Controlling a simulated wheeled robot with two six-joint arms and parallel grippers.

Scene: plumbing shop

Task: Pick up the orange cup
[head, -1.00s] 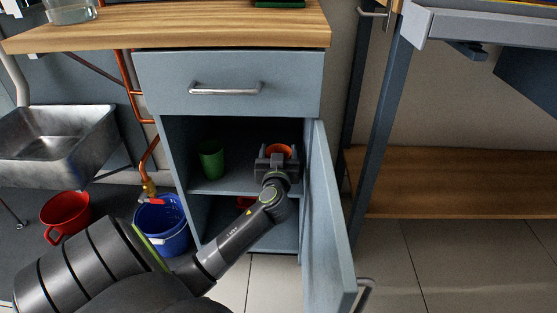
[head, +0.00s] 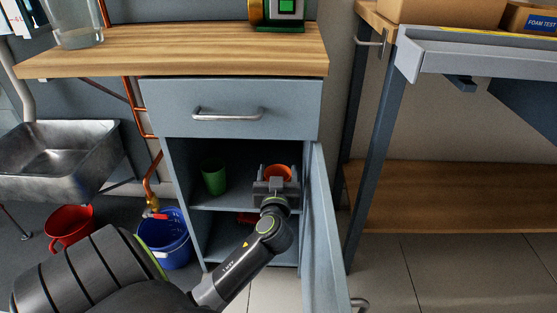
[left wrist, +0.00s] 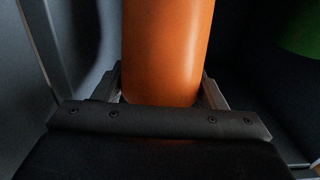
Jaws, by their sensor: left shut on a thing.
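The orange cup (head: 278,171) is upright inside the open cabinet, on the right side of the upper compartment. My left gripper (head: 272,179) is shut on the cup, reaching in from the front. In the left wrist view the cup (left wrist: 167,50) stands between the two fingers of my left gripper (left wrist: 162,90), one finger on each side. Whether the cup's base touches the shelf is hidden. My right gripper is in neither view.
A green cup (head: 213,176) stands on the shelf to the left. The open cabinet door (head: 318,230) is close on the right. A drawer (head: 232,108) is above. A blue bucket (head: 168,240) and a red bucket (head: 69,226) stand on the floor at left.

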